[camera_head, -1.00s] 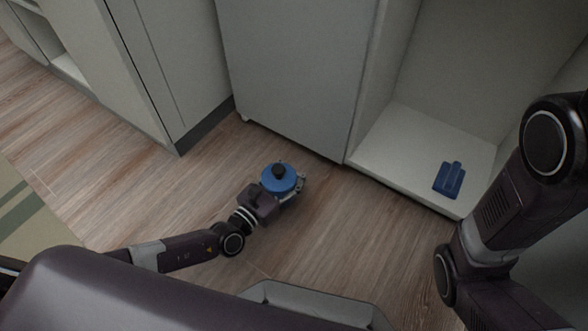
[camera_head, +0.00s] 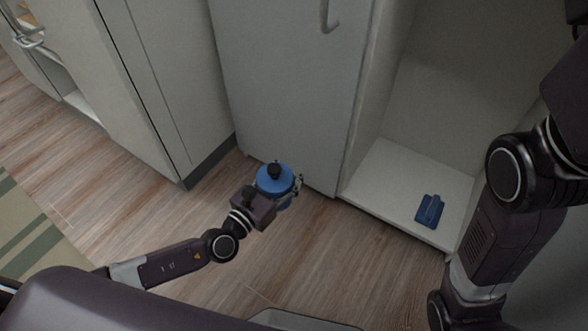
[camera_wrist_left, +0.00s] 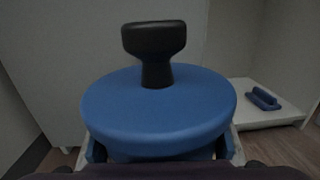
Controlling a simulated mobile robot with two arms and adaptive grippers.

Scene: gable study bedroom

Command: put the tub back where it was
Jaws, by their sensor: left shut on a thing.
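The tub (camera_head: 275,180) has a round blue lid with a black knob, and my left gripper (camera_head: 284,188) is shut on it. It is held upright in front of the white cabinet door, above the wood floor. In the left wrist view the blue lid of the tub (camera_wrist_left: 158,108) and its black knob fill the middle; the lid hides most of the body and the fingers. My right arm comes in at the right of the head view, but its gripper is out of view.
An open white cabinet compartment (camera_head: 385,190) stands to the right of the tub. A blue brush-like object (camera_head: 430,211) lies on its floor, with bare room to its left; it also shows in the left wrist view (camera_wrist_left: 264,98). A closed door (camera_head: 285,80) is behind the tub.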

